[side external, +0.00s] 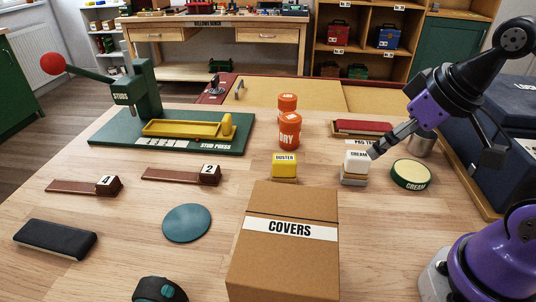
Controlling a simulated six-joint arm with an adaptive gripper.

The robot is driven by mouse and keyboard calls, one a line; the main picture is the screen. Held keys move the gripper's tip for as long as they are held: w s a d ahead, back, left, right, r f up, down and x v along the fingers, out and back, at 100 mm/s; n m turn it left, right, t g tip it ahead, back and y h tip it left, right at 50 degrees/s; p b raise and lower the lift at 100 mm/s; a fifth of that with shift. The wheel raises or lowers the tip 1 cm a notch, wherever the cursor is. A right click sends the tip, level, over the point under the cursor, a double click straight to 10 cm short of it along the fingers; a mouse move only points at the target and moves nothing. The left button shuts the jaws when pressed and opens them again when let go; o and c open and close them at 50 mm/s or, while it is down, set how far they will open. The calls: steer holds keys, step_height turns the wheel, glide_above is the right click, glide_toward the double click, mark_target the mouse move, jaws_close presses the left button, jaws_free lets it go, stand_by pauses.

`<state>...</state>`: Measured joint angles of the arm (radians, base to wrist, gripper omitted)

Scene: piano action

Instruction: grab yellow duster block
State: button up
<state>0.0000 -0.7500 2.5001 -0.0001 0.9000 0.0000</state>
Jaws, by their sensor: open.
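The yellow duster block (284,168), with a white label reading DUSTER on its top, sits on the wooden table behind the brown COVERS box. I cannot tell whether the fingertips touch that block. The gripper is to the right of the duster block and apart from it, with nothing visible held.
The COVERS box (286,259) stands in front of the duster block. Orange DRY containers (289,132) stand behind it. A round CREAM tin (411,174) is at the right. The green stud press board (105,129) is at the back left. Table left of the duster is partly clear.

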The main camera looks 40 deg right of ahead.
steer(key=n+g+y, duration=0.3)
steer(key=n, duration=0.7)
glide_toward(286, 158)
steer(key=x, duration=0.5)
steer(key=shift+s+d+f, duration=0.1)
steer(key=shift+s+f, duration=0.1)
steer(key=shift+f, duration=0.05)
steer(key=shift+y, duration=0.3)
steer(key=x, duration=0.5)
steer(key=shift+w+f, duration=0.25)
steer(key=shift+w, duration=0.1)
steer(key=c, duration=1.3)
